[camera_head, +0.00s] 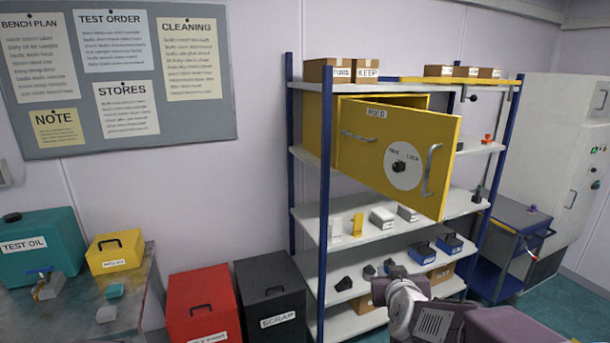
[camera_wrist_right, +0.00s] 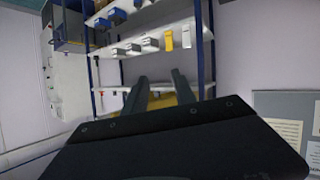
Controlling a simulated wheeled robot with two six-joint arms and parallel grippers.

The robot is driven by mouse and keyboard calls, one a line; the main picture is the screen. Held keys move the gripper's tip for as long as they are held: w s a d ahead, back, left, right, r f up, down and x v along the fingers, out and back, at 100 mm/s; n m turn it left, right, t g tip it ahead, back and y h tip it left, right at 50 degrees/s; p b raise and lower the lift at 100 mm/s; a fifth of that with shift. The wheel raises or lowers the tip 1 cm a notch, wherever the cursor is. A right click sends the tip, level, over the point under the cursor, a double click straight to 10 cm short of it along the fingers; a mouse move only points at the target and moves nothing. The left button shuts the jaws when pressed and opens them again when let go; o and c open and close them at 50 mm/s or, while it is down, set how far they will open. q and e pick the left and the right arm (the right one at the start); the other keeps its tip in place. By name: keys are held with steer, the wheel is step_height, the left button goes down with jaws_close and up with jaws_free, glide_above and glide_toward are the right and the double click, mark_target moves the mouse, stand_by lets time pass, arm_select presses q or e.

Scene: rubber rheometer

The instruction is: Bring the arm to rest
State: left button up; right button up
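My right arm (camera_head: 435,320) comes in at the bottom right of the head view, in front of the lower shelves. Its gripper cannot be made out there. In the right wrist view the two dark fingers of my right gripper (camera_wrist_right: 159,85) stand apart, with nothing held between them. Past the fingers a patch of yellow shows, with the shelves appearing upside down. My left arm and gripper are not in view. The yellow HOLD cabinet (camera_head: 395,150) on the rack has its door swung open, with a round dial and a handle on it.
The blue-posted shelf rack (camera_head: 325,200) holds boxes and small parts. A red bin (camera_head: 203,303) and a black SCRAP bin (camera_head: 270,300) stand left of it. A bench with a teal TEST OIL container (camera_head: 40,245) is at far left. A blue cart (camera_head: 510,240) stands right.

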steer(key=s+a+f+n+g+y+b, duration=0.1)
steer(key=s+a+f+g, duration=0.2)
steer(key=f, duration=0.4)
steer(key=s+a+f+g+y, duration=0.1)
steer(key=s+f+g+y, duration=0.1)
steer(key=s+f, duration=0.45)
steer(key=s+f+g, duration=0.3)
steer(key=s, duration=0.4)
steer(key=s+f+g, duration=0.4)
steer(key=s, duration=0.4)
steer(key=shift+f+m, duration=0.3)
steer(key=shift+m, duration=0.1)
steer(key=shift+a, duration=0.15)
steer(key=shift+w, duration=0.1)
